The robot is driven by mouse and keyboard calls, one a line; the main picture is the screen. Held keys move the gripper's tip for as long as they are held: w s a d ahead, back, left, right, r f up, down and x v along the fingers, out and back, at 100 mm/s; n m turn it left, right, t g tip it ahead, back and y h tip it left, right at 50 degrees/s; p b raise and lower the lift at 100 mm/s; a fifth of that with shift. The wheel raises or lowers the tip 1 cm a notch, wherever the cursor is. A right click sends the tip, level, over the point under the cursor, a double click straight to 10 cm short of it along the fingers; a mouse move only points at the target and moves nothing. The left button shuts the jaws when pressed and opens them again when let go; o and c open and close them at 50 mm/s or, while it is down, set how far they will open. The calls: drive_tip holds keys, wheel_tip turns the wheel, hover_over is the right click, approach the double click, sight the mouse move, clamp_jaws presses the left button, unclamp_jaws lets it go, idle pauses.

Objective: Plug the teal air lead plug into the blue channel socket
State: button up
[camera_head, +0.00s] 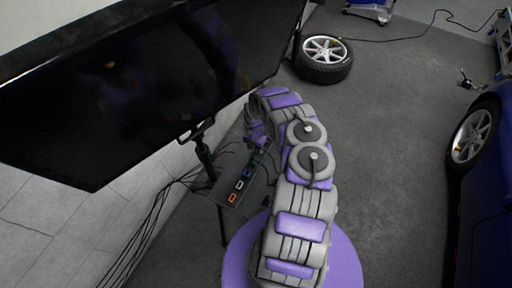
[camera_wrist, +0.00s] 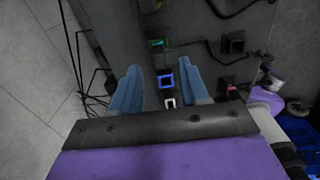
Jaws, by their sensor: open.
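The blue channel socket (camera_wrist: 165,78) is a blue-rimmed square opening in the wrist view, seen between my fingers. It also shows in the head view (camera_head: 247,173) in a row of coloured sockets. My gripper (camera_wrist: 161,66) is open, its two blue-grey fingers apart with nothing visible between them but the panel behind. In the head view my gripper is mostly hidden by my arm. Dark plug-like blocks with cables, one upper (camera_wrist: 233,42) and one lower with a red part (camera_wrist: 228,87), lie right of my fingers.
A white-rimmed socket (camera_wrist: 170,102) and a green one (camera_wrist: 157,43) flank the blue one. An orange socket (camera_head: 233,198) is at the row's near end. A large dark screen (camera_head: 150,85) stands beside the panel. Cables hang left; a wheel (camera_head: 324,60) lies on open floor.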

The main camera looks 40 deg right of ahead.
sight(253, 156)
drive_tip(key=a+f+b, duration=0.2)
drive_tip(key=shift+a+f+b, duration=0.2)
drive_tip(key=shift+f+b, duration=0.05)
drive_tip(key=shift+b, duration=0.1)
drive_tip(key=f, duration=0.1)
drive_tip(key=d+f+b, duration=0.1)
drive_tip(key=f, duration=0.1)
drive_tip(key=d+f, duration=0.1)
drive_tip(key=shift+d+f+b, duration=0.2)
drive_tip(key=shift+f+b, duration=0.05)
drive_tip(key=shift+b, duration=0.05)
drive_tip(key=shift+f, duration=0.15)
drive_tip(key=shift+a+r, duration=0.25)
drive_tip(key=shift+a, duration=0.75)
drive_tip(key=shift+c, duration=0.2)
drive_tip(key=shift+d+f, duration=0.25)
drive_tip(key=shift+d, duration=0.55)
drive_tip(key=c, duration=0.6)
drive_tip(key=shift+c, duration=0.7)
drive_tip(key=shift+a+r, duration=0.1)
drive_tip(key=shift+a, duration=0.35)
clamp_jaws()
drive_tip(key=shift+r, duration=0.1)
